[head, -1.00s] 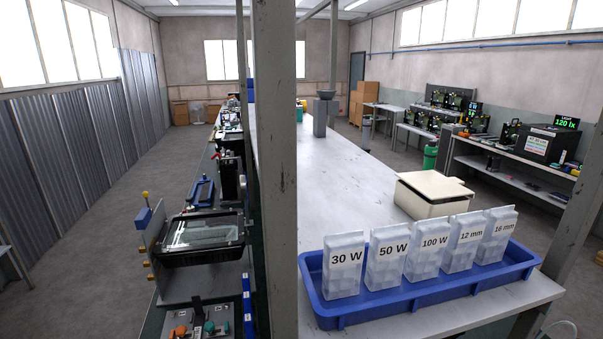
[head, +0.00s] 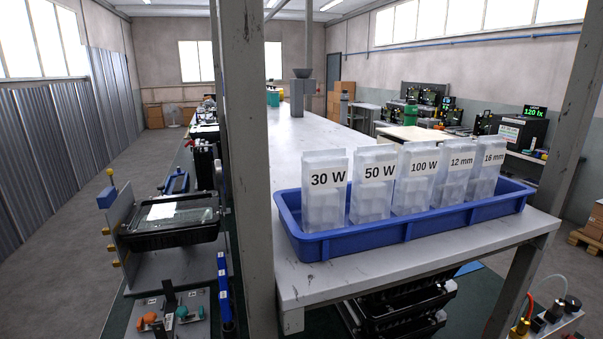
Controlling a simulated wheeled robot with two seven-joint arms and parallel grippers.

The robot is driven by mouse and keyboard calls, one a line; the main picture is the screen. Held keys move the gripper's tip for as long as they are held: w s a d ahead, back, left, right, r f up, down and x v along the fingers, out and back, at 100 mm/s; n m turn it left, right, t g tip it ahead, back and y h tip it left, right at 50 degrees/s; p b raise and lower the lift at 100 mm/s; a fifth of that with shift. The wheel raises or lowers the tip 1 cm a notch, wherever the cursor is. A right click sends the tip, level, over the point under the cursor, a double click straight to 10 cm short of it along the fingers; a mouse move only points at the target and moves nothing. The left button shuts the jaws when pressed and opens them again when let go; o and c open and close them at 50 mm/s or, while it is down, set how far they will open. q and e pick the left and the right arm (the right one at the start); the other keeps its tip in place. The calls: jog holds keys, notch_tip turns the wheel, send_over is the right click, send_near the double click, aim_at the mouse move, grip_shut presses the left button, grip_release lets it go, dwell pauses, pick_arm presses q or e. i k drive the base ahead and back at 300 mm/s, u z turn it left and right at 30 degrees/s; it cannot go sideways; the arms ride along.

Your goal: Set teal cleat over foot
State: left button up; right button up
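A small teal part (head: 184,314), which looks like the teal cleat, sits on a grey plate (head: 138,308) at the lower left of the head view. An orange part (head: 149,319) lies to its left, and a black upright piece (head: 169,296) stands between them. A black floodlight housing with a glass front (head: 172,220) rests on a fixture just behind the plate. I cannot make out which part is the foot at this size. Neither of my grippers shows in the view.
A grey post (head: 246,150) stands between the left-hand bench and the white table (head: 330,275). A blue tray (head: 405,231) on the table holds several labelled clear bins. Black housings (head: 400,310) are stacked under the table. The floor at far left is clear.

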aim_at(194, 315)
jog(key=u, duration=0.55)
jog(key=k, duration=0.65)
jog(key=u, duration=1.25)
jog(key=i, duration=1.25)
jog(key=z, duration=0.1)
